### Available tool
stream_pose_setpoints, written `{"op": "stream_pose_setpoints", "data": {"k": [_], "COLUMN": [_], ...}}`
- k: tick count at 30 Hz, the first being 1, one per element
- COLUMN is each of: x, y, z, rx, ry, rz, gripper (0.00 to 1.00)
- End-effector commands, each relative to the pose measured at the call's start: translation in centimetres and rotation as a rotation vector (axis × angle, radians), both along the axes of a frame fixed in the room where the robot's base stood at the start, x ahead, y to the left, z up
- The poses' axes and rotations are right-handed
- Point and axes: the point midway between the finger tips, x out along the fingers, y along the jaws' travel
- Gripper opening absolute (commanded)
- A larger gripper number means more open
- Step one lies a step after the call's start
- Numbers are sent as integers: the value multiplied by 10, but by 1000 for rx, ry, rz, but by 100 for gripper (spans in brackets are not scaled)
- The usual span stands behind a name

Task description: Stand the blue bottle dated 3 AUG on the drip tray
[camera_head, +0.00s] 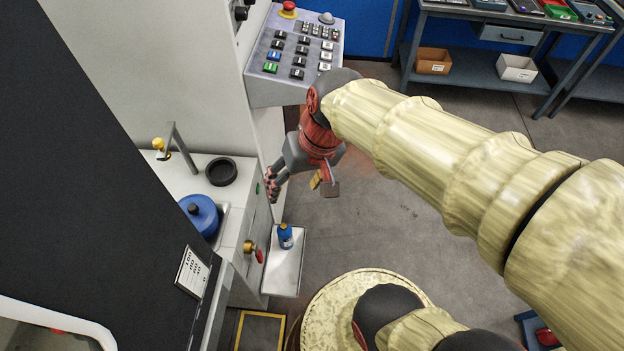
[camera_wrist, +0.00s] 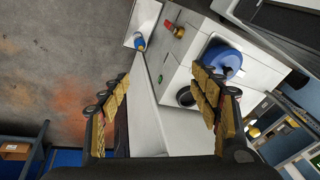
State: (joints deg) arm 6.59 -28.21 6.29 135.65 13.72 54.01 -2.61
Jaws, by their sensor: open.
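A small blue bottle (camera_head: 285,236) with a pale label stands upright on the pale drip tray (camera_head: 286,276), near its far end. The date on the label is too small to read. In the wrist view the bottle (camera_wrist: 139,42) shows near the top, on the tray (camera_wrist: 146,14). My gripper (camera_head: 272,187) is open and empty, above and beyond the bottle in the head view, close to the cabinet front. In the wrist view the two fingers (camera_wrist: 163,80) are spread wide, with nothing between them and the bottle well apart.
A red-handled brass valve (camera_head: 253,250) juts out near the tray. A button panel (camera_head: 297,50) stands above. Floor right of the tray is clear.

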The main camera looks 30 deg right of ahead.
Motion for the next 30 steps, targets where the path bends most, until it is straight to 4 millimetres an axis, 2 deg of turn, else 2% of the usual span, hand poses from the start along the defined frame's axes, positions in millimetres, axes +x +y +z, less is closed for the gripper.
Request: {"op": "stream_pose_setpoints", "data": {"k": [3,10,27,30], "x": [-18,-38,-42,-42], "y": [-4,-14,-16,-16], "z": [23,47,51,51], "rx": [-95,-210,-232,-232], "ry": [-107,-238,-260,-260], "rz": [63,127,137,137], "gripper": [63,63,63,58]}}
